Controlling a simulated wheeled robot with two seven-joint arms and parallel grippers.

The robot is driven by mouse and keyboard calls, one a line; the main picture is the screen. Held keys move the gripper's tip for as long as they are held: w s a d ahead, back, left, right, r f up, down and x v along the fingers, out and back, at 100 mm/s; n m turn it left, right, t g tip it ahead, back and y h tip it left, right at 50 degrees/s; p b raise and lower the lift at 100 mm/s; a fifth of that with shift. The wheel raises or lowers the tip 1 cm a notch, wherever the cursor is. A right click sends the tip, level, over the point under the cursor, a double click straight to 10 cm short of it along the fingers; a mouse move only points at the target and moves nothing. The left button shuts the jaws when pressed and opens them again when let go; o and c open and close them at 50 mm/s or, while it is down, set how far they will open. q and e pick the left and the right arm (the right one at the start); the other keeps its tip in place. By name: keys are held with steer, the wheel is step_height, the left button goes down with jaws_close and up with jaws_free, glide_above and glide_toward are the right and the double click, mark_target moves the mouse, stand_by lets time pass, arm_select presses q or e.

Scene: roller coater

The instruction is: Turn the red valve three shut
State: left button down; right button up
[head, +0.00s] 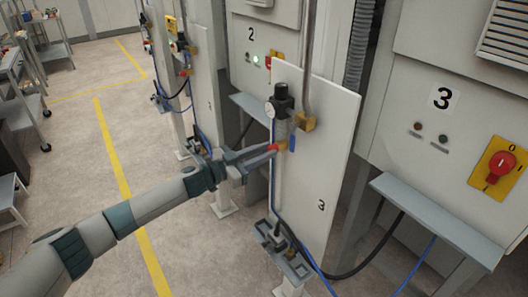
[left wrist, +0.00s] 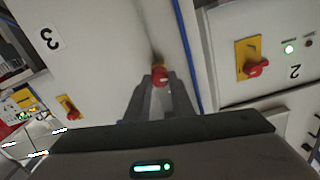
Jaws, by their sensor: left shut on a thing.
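The red valve three (head: 281,145) is on a pipe fitting on the white panel marked 3 (head: 325,150), below a black-topped regulator with a round gauge (head: 270,109). My left gripper (head: 270,149) reaches it from the left and is shut on its red handle. In the left wrist view the red handle (left wrist: 160,77) sits between the two fingertips (left wrist: 160,88), with a brass part behind it. The fingers hide part of the handle, so its exact angle is hard to tell. My right gripper is not in view.
Cabinet 3 has a red rotary switch (head: 501,167) on a yellow plate and a grey ledge (head: 437,217) below. Cabinet 2 shows a green light (head: 256,60). Cables hang below the panel. Open floor with yellow lines (head: 125,185) lies at left, beside carts.

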arm_select(q)
steer(key=m, duration=0.7)
steer(key=shift+f, duration=0.1)
steer(key=m+b, duration=0.2)
steer(key=m, duration=0.7)
steer(key=shift+s+f, duration=0.1)
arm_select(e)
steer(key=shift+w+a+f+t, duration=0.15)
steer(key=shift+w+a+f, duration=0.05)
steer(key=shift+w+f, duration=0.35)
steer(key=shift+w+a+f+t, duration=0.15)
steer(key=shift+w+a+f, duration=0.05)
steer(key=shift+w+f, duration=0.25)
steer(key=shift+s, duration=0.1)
arm_select(q)
steer(key=c, duration=1.5)
jaws_free()
steer(key=shift+c, duration=0.2)
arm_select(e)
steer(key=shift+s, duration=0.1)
